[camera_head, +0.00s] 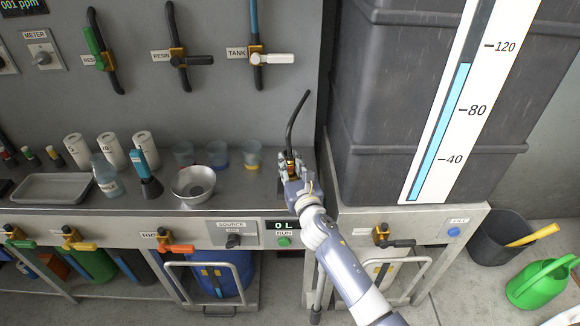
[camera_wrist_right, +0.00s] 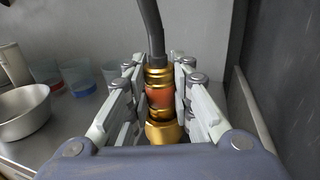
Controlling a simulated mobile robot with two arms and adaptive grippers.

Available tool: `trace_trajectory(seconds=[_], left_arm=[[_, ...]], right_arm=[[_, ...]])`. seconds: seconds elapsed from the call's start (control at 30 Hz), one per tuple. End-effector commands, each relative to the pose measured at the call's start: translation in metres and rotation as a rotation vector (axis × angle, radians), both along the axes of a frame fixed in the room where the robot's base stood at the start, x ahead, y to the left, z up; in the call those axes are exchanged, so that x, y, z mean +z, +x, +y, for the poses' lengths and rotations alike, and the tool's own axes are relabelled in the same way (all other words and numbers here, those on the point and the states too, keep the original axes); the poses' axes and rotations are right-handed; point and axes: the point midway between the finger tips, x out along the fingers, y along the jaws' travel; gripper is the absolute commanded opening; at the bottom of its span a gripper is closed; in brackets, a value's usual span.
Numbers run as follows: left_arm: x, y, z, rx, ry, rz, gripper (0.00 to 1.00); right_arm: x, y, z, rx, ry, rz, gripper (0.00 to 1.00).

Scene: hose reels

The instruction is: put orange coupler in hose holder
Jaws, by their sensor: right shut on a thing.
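The orange coupler (camera_wrist_right: 161,101) has gold rings and a dark hose (camera_wrist_right: 151,28) rising from its top. In the right wrist view it stands upright between the fingers of my right gripper (camera_wrist_right: 159,105), which is shut on it. In the head view my right gripper (camera_head: 291,168) is at the right end of the steel counter, with the dark hose (camera_head: 293,118) curving up above it. The coupler is mostly hidden by the fingers there. I cannot tell what lies beneath the coupler or make out the hose holder. My left gripper is not in view.
A large grey tank (camera_head: 385,95) stands close to the right of my gripper. Valves are mounted on the wall behind and the counter front.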

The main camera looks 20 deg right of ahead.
Motion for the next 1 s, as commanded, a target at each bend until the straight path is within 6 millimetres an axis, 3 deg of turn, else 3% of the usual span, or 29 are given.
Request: trace_trajectory(seconds=[0.37,0.4,0.5,0.93,1.0], left_arm=[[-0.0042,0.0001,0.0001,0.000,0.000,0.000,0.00],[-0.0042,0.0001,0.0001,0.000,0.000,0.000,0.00],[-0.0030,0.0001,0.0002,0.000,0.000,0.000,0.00],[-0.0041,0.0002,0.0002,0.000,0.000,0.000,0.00],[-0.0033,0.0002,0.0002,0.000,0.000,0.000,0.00]], right_arm=[[-0.0045,-0.0001,-0.0004,0.000,-0.001,-0.001,0.00],[-0.0049,-0.0001,-0.0005,0.000,-0.001,0.000,0.23],[-0.0037,-0.0002,-0.0005,-0.001,-0.001,0.000,0.41],[-0.0044,-0.0002,0.0000,-0.001,0.003,0.000,0.41],[-0.0048,-0.0077,-0.0003,0.000,-0.001,0.001,0.41]])
